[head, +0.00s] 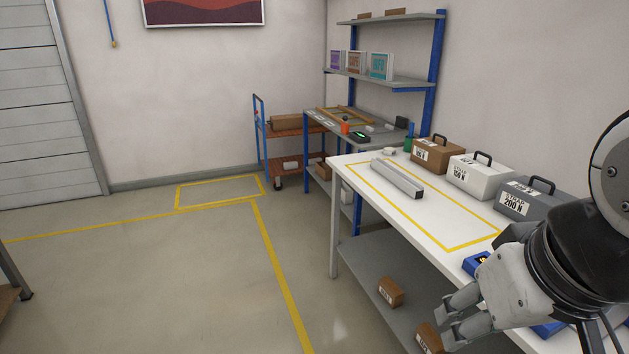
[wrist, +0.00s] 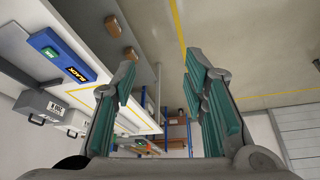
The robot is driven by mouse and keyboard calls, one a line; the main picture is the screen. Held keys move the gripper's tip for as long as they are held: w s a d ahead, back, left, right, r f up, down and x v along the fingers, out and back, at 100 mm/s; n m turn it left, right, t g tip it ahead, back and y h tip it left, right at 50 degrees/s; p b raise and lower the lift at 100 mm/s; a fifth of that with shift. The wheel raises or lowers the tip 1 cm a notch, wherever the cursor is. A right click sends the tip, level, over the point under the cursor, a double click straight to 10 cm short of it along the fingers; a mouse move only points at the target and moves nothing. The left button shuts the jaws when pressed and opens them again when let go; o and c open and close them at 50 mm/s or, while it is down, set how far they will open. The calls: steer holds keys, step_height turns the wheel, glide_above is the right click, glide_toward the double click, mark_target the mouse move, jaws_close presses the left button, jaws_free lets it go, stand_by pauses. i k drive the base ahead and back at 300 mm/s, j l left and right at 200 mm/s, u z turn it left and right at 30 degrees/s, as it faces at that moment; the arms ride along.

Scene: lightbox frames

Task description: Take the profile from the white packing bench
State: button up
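The profile (head: 397,178) is a long grey metal bar. It lies on the white packing bench (head: 443,220), inside a yellow taped rectangle towards the bench's far end. My gripper (head: 460,312) is at the near front edge of the bench in the head view, well apart from the profile. In the wrist view my gripper (wrist: 160,85) has its two green-padded fingers spread, with nothing between them. I cannot make out the profile in the wrist view.
Brown (head: 437,154), white (head: 480,176) and grey (head: 527,199) handled cases line the bench's back. A blue box (head: 477,264) lies near my gripper. Small cartons (head: 391,291) sit on the lower shelf. A blue-framed workstation (head: 350,122) and an orange cart (head: 290,128) stand beyond. The floor left is clear.

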mark_target(411, 187)
steer(key=i+j+z, duration=0.2)
steer(key=i, duration=0.15)
steer(key=i+j+z, duration=0.2)
steer(key=i, duration=0.2)
steer(key=i+l+u, duration=0.1)
steer(key=i+u, duration=0.2)
steer(key=i, duration=1.25)
